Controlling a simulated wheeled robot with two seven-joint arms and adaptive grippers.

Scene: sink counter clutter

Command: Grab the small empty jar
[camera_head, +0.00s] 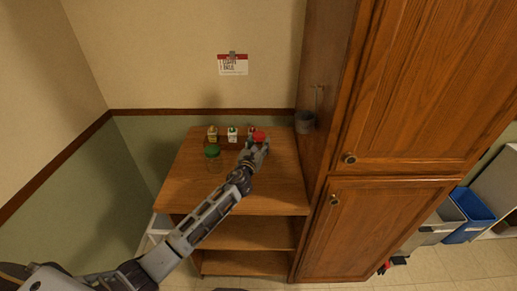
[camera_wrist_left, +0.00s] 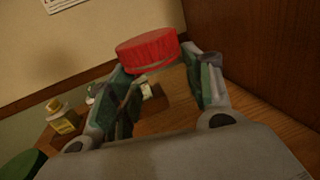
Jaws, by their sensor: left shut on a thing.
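A small jar with a red lid (camera_head: 259,136) is at my left gripper (camera_head: 252,150), above the back right part of the wooden shelf top. In the left wrist view the red lid (camera_wrist_left: 147,50) sticks up between the two fingers of my left gripper (camera_wrist_left: 162,70). The fingers are closed on the jar just below the lid. Its body looks clear, with the background showing through, and I see no contents. My right gripper is not in view.
A jar with a green lid (camera_head: 212,151) stands left of my gripper. Small bottles (camera_head: 212,134) (camera_head: 232,134) stand along the back. The front of the shelf top (camera_head: 260,200) is clear.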

